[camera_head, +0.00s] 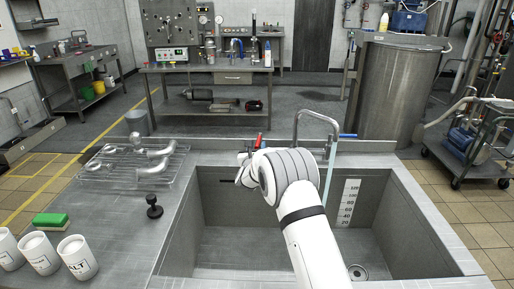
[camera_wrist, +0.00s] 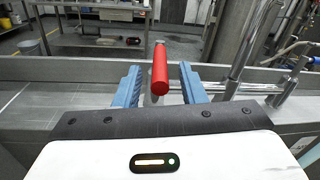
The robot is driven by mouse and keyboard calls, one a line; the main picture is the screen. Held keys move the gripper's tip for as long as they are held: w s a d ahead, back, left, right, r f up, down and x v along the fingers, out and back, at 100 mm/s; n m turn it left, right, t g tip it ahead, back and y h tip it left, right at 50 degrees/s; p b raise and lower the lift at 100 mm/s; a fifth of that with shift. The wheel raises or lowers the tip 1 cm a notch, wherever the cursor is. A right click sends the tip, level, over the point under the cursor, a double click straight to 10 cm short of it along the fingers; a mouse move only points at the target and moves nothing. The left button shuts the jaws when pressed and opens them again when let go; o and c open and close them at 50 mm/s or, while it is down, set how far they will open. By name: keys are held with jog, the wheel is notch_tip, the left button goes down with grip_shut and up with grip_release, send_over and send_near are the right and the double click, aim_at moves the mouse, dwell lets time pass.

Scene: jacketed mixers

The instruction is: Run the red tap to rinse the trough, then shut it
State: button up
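The red tap (camera_wrist: 160,72) shows in the wrist view as a red lever handle. It lies between the two blue fingers of my gripper (camera_wrist: 160,86), with a gap on each side, so my gripper is open around it. In the head view only a bit of the red tap (camera_head: 258,141) shows above my arm. The trough (camera_head: 405,235) is a grey sink with a level scale on its back wall and a drain at the bottom right. A bent metal spout (camera_head: 318,115) rises at its back edge.
A blue-handled tap (camera_head: 347,135) is right of the spout. A wire rack (camera_head: 130,165) with metal pipe fittings, a black stopper-like piece (camera_head: 153,206), a green sponge (camera_head: 50,220) and white tubs (camera_head: 76,257) stand on the left counter.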

grip_shut()
jog(key=shift+d, duration=0.1)
dwell(0.5)
